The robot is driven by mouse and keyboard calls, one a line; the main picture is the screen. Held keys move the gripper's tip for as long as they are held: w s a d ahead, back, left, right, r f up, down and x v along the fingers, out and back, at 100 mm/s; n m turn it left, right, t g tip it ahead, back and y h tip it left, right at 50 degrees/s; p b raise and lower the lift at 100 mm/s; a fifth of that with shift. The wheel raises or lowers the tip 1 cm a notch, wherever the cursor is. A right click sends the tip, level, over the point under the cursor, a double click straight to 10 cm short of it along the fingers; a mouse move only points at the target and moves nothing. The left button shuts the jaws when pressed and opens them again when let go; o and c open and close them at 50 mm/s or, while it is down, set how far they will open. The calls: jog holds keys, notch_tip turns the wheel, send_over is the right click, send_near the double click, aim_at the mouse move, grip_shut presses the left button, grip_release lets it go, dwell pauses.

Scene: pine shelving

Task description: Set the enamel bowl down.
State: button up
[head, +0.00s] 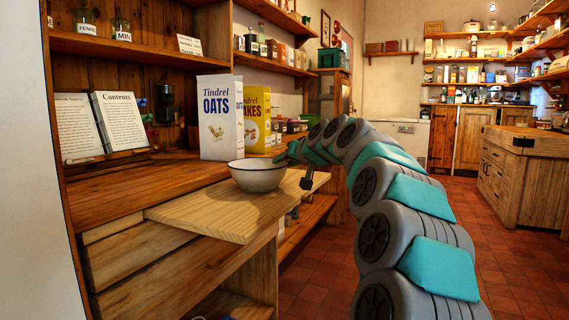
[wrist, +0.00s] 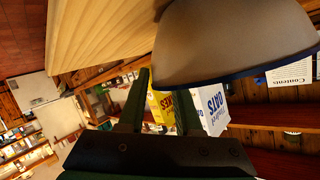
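The white enamel bowl (head: 257,178) with a dark rim is upright over the pale pull-out board (head: 215,222). It appears to rest on the board, though its base contact is hard to see. My gripper (head: 282,157) is at the bowl's right rim in the head view. In the wrist view, which is tilted far over, the bowl (wrist: 225,45) fills the upper right and the board (wrist: 100,30) the upper left. My gripper's two dark fingers (wrist: 161,85) show a clear gap between them. The bowl's side hides part of one finger.
An oats carton (head: 220,118) and a yellow carton (head: 257,118) stand behind the bowl. An open book (head: 100,125) is on the counter at left. The board's front and left parts are bare. A butcher-block island (head: 520,170) stands far right.

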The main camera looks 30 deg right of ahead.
jog(key=v, duration=1.2)
jog(key=shift+b, duration=0.4)
